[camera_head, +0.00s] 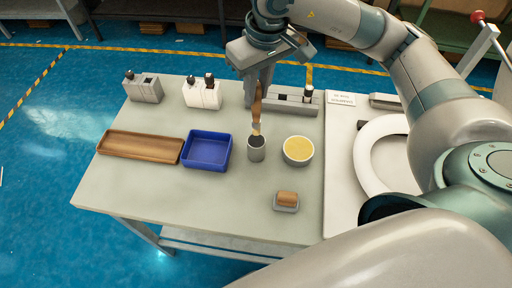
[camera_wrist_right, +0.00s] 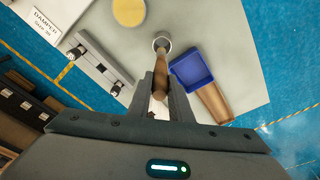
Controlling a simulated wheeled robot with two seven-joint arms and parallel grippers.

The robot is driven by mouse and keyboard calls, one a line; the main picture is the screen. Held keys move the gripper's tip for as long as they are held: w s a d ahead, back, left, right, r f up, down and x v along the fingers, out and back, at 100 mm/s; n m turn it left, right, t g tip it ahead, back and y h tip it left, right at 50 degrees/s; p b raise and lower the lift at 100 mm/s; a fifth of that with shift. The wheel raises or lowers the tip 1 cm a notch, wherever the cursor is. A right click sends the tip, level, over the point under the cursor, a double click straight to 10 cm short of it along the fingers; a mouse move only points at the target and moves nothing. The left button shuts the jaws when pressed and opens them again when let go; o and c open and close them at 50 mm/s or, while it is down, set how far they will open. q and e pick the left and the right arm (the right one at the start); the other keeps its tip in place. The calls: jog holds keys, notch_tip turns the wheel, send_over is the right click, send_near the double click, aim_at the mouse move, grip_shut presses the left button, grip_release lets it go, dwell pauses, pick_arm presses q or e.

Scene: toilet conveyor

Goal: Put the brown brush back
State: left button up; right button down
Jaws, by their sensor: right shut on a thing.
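The brown brush (camera_head: 257,110) hangs upright from my right gripper (camera_head: 259,85), which is shut on its handle. The brush's lower end is just over or at the mouth of a small grey cup (camera_head: 256,152); I cannot tell whether it is inside. In the right wrist view the brush (camera_wrist_right: 160,75) runs from between the fingers (camera_wrist_right: 160,95) toward the round cup (camera_wrist_right: 161,42), and its far end overlaps the cup opening. My left gripper is not in view.
A blue tray (camera_head: 207,166) and a wooden tray (camera_head: 110,150) stand left of the cup. A bowl with yellow contents (camera_head: 298,164) is close on its right. A small dish with a brown block (camera_head: 287,208) is in front. A toilet seat (camera_head: 368,150) lies at right.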

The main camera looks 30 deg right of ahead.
aim_at(256, 121)
jog(key=shift+s, duration=0.15)
notch_tip(256, 121, down, 5)
jog(key=shift+f+p, duration=0.1)
jog(key=shift+p, duration=1)
jog(key=shift+f, duration=0.3)
jog(key=shift+f+p, duration=0.7)
jog(key=shift+f, duration=1.45)
